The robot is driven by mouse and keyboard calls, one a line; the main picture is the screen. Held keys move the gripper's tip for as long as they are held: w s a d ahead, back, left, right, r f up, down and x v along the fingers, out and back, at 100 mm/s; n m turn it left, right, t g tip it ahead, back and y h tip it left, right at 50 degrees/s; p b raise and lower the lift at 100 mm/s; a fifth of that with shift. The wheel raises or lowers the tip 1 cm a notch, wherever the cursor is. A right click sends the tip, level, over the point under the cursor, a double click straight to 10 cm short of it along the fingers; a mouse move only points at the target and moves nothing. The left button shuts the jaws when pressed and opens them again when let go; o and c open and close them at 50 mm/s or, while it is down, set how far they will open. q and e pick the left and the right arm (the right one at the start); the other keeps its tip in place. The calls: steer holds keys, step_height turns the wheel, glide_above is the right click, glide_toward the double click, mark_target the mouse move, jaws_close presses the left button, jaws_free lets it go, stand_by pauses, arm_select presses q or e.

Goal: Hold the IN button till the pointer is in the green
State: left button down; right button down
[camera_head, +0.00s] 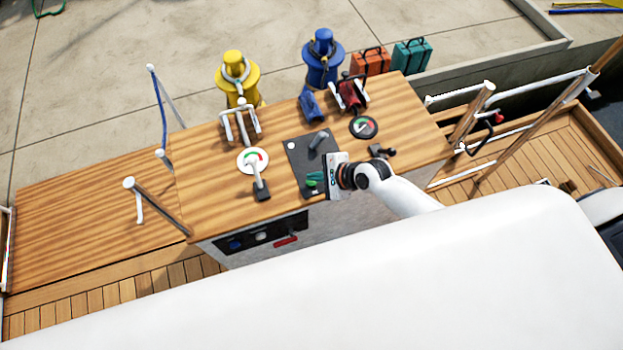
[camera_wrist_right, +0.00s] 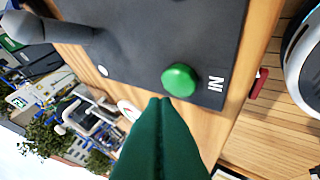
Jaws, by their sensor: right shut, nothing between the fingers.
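The green IN button (camera_wrist_right: 180,80) stands on a black panel (camera_wrist_right: 150,40), beside the white letters IN. In the head view the panel (camera_head: 300,150) lies on the wooden console top. My right gripper (camera_head: 316,180) is over the panel's near end, its green fingers shut and empty. In the right wrist view the fingertips (camera_wrist_right: 160,101) show close beside the button; I cannot tell whether they touch it. A white gauge (camera_head: 245,155) with green and red marks is left of the panel, a dark gauge (camera_head: 369,133) right of it. Their pointers are too small to read. My left gripper is not in view.
A grey lever (camera_head: 318,140) rises from the panel. The console's left part is mostly bare.

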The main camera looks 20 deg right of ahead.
steer(key=shift+f, duration=0.2)
stand_by(0.4)
steer(key=shift+f, duration=0.25)
steer(key=shift+f, duration=0.55)
stand_by(6.6)
